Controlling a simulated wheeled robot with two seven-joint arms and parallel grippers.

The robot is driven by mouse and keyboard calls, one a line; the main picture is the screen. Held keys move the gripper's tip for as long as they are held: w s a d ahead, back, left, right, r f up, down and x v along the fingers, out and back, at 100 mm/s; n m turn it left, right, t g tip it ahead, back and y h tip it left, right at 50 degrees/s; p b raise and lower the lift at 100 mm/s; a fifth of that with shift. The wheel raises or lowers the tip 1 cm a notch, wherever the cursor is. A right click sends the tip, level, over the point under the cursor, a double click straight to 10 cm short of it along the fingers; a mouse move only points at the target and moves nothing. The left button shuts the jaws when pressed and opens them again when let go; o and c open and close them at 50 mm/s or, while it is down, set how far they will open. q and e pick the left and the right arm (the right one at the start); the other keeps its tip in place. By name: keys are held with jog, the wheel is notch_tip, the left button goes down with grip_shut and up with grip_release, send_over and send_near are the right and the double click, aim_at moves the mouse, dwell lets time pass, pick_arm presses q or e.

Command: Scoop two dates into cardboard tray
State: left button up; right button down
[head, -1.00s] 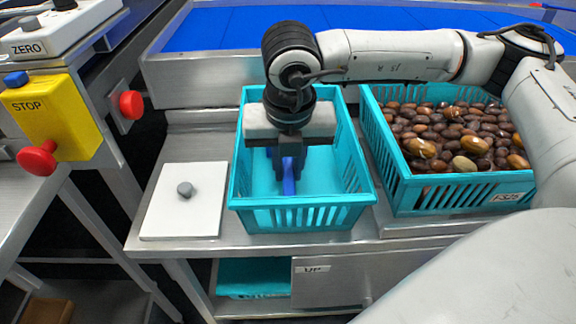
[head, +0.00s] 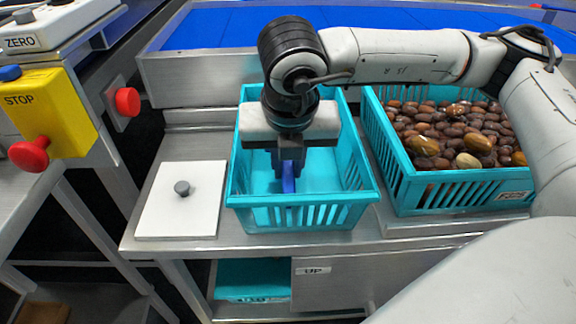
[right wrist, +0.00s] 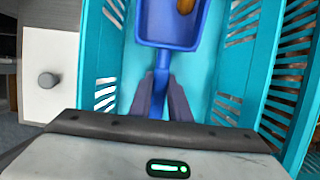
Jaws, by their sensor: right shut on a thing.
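My right gripper (head: 289,172) points down inside the left teal crate (head: 250,216) and is shut on the handle of a blue scoop (head: 288,184). In the right wrist view the handle runs between my fingers (right wrist: 162,98), and the scoop's pan (right wrist: 160,30) lies ahead of them. One orange-brown date (right wrist: 186,5) shows in the pan, cut off by the picture's top edge. Many brown dates (head: 450,135) fill the right teal crate (head: 425,197). No cardboard tray shows. My left gripper is out of view.
A white board (head: 160,215) with a grey knob lies left of the left crate on the steel bench (head: 270,243). A yellow stop box (head: 50,115) with a red button stands at the far left. A blue conveyor belt (head: 220,28) runs behind. The left crate's walls surround my gripper.

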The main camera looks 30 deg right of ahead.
jog(key=shift+t, duration=0.5)
jog(key=shift+s+a+r+p, duration=0.15)
jog(key=shift+r+p, duration=0.35)
jog(key=shift+r, duration=1.35)
jog(key=shift+s+a+r+p, duration=0.1)
jog(key=shift+r+p, duration=0.35)
jog(key=shift+r, duration=1.35)
jog(key=shift+r, duration=0.1)
jog(key=shift+s+a+r+t+h, duration=0.15)
jog(key=shift+s+r+t+h, duration=0.15)
jog(key=shift+r, duration=0.5)
jog(key=shift+s+a+r+t+h, duration=0.1)
jog(key=shift+s+a+r+h, duration=0.2)
jog(key=shift+r, duration=0.45)
jog(key=shift+d, duration=0.15)
jog(key=shift+b, duration=0.6)
